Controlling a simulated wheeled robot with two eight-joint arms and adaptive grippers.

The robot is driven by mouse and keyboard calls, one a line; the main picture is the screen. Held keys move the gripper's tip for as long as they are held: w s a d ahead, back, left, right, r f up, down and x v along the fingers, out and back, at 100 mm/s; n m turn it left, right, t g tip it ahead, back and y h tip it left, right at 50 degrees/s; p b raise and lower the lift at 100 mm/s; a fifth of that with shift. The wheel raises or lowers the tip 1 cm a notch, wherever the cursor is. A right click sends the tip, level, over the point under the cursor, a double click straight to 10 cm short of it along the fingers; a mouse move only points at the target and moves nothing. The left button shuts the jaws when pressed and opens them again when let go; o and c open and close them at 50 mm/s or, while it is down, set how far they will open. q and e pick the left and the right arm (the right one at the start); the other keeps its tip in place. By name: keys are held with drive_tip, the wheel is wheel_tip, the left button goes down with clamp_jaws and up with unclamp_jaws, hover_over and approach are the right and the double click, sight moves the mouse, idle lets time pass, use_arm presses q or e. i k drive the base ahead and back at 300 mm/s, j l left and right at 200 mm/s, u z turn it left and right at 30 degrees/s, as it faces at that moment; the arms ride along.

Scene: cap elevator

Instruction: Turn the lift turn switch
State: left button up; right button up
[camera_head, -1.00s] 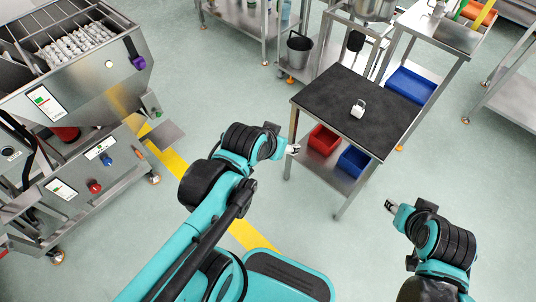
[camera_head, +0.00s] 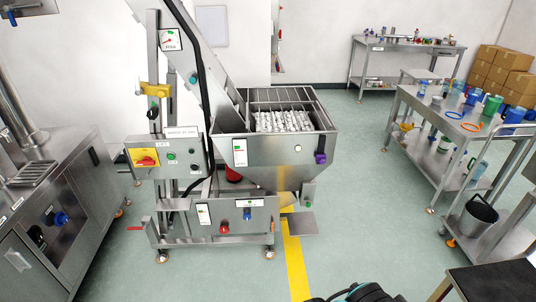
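The cap elevator (camera_head: 275,155) stands in the middle-left of the head view, with a steel hopper of white caps (camera_head: 284,121) and a chute rising behind it. A grey control box (camera_head: 178,174) on its left side carries a red rotary switch on a yellow plate (camera_head: 144,157), a green button (camera_head: 171,157) and small dark controls beside it. I cannot read which control is labelled as the lift turn switch. A piece of my teal and black arm (camera_head: 368,292) shows at the bottom edge.
A lower front panel has a red knob (camera_head: 224,227) and a blue knob (camera_head: 247,215). A steel cabinet (camera_head: 62,210) stands left. A cluttered steel table (camera_head: 455,125) and a bucket (camera_head: 477,219) are right. Floor right of the yellow line (camera_head: 296,262) is clear.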

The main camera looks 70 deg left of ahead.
sight(146, 160)
drive_tip(key=u, duration=3.3)
drive_tip(key=i+j+z, duration=0.3)
drive_tip(key=i+j, duration=0.6)
drive_tip(key=i, duration=0.2)
